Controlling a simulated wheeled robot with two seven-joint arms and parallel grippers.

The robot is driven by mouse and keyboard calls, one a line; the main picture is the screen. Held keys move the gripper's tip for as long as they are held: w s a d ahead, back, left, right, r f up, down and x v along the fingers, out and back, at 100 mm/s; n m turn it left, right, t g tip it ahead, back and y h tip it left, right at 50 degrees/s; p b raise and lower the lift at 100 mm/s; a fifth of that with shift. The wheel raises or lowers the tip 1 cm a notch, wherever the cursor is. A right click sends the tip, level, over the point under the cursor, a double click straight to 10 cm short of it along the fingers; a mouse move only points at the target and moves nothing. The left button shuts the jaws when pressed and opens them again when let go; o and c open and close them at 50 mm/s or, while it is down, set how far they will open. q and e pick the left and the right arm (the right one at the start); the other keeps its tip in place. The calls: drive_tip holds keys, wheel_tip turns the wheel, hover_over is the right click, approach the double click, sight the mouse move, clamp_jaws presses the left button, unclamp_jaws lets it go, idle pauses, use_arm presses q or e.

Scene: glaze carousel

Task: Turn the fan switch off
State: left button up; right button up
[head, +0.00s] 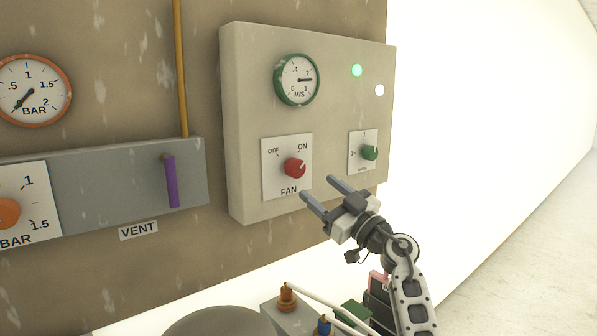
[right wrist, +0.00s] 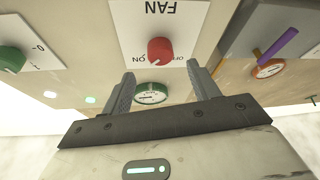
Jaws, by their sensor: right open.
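The fan switch is a red knob (head: 294,168) on a white plate marked OFF at left and ON at right, with FAN below. Its pointer leans up and right, towards ON. My right gripper (head: 318,188) is open and empty, just below and right of the knob in the head view, with fingers towards the panel. In the right wrist view the red knob (right wrist: 160,50) appears beyond and between the two fingertips (right wrist: 161,72); it looks untouched. My left gripper is not in view.
The beige panel (head: 245,120) also carries a green-rimmed M/S gauge (head: 297,80), a green knob (head: 370,152) and two small lamps (head: 356,70). A purple vent lever (head: 171,182) is left. Several fittings, including an orange-topped one (head: 286,297), stand below the gripper.

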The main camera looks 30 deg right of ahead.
sight(299, 172)
drive_tip(key=x, duration=0.8)
drive_tip(key=shift+w, duration=0.1)
drive_tip(key=c, duration=1)
